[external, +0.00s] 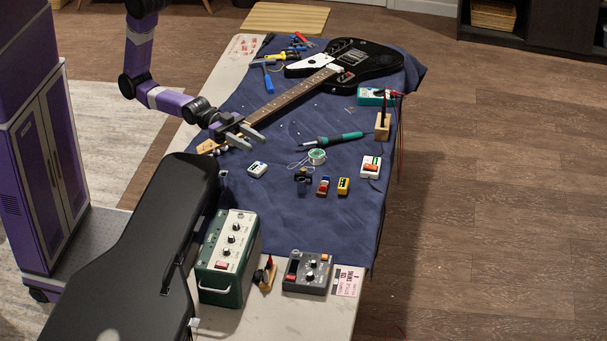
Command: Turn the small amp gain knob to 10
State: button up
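The small amp (228,258) is a green box with a pale top panel. It stands at the near left of the table, beside the black guitar case. Several dark knobs (232,239) sit in a row on its panel, with a red switch at the near end. Which knob is the gain, and where it points, is too small to tell. My gripper (254,141) is above the blue mat near the guitar's headstock, well beyond the amp. Its two fingers are apart with nothing seen between them.
A black guitar case (142,262) lies along the amp's left side. A grey pedal box (307,272) and a small wooden stand (266,274) are at the amp's right. A guitar (370,62), a soldering iron (335,139) and small parts lie on the blue mat (335,225).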

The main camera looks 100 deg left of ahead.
jog(key=w+d+r+m+g+h, duration=0.1)
jog(key=w+d, duration=0.1)
jog(key=d, duration=0.4)
jog(key=w+d+g, duration=0.1)
jog(key=w+d, duration=0.2)
jog(key=d, duration=0.4)
jog(key=d+r+m+g, duration=0.1)
jog(key=d+r+g, duration=0.1)
jog(key=d, duration=0.7)
jog(key=d+r+m+g, duration=0.1)
jog(key=d+r+g, duration=0.15)
jog(key=d, duration=0.75)
jog(key=g+y, duration=0.6)
jog(key=y, duration=0.1)
send_over(226, 249)
jog(key=s+a, duration=0.3)
jog(key=f, duration=0.6)
jog(key=shift+w+d+f+p, duration=0.2)
jog(key=shift+d+f+p, duration=0.05)
jog(key=shift+f+p, duration=0.1)
jog(key=shift+x, duration=3.55)
jog(key=shift+w, duration=0.1)
jog(key=shift+c, duration=0.5)
grip_shut()
